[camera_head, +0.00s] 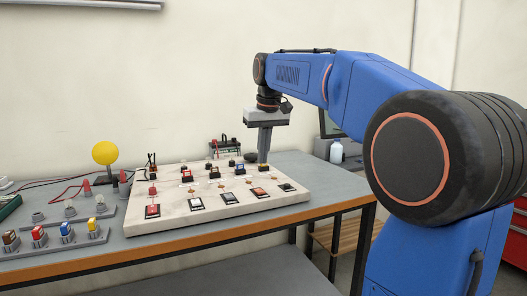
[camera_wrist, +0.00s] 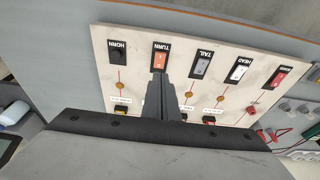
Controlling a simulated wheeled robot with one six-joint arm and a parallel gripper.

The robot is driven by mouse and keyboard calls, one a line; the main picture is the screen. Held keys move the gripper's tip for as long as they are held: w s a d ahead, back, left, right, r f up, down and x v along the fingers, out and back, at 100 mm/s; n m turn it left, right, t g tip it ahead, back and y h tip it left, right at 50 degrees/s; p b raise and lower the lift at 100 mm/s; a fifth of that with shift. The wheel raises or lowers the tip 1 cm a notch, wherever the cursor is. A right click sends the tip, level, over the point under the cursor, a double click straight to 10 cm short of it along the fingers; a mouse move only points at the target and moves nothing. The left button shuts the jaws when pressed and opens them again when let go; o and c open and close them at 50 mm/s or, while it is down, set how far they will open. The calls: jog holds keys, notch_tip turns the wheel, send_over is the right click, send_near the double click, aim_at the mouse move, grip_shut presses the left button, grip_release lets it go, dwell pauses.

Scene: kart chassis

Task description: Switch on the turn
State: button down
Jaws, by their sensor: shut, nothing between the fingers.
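The turn switch (camera_wrist: 160,60) is an orange-red rocker in a dark frame, with its label upside down in the wrist view. It also shows in the head view (camera_head: 259,193) near the front edge of a pale panel (camera_head: 225,210), second from the right. My gripper (camera_head: 263,160) points down over the panel's back right part, and its fingers are shut and empty. In the wrist view my gripper's fingertips (camera_wrist: 157,80) appear just below the switch and cover the panel behind them. I cannot tell whether they touch anything.
Beside the turn switch are a dark horn switch (camera_wrist: 117,57), a grey tail switch (camera_wrist: 201,65), a head switch (camera_wrist: 238,71) and a red switch (camera_wrist: 280,77). A yellow ball (camera_head: 105,153) and several coloured plugs (camera_head: 67,232) stand left of the panel.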

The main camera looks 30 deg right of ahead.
send_over(259, 191)
jog(key=s, duration=0.2)
jog(key=x, duration=0.2)
jog(key=s+x, duration=0.1)
jog(key=x, duration=0.5)
jog(key=shift+s+d+f, duration=0.1)
jog(key=shift+s+f, duration=0.15)
jog(key=shift+f, duration=0.75)
jog(key=shift+s+f, duration=0.2)
jog(key=shift+f, duration=0.1)
jog(key=shift+w, duration=0.15)
jog(key=shift+w+r, duration=0.4)
jog(key=shift+w, duration=0.2)
jog(key=shift+r, duration=0.1)
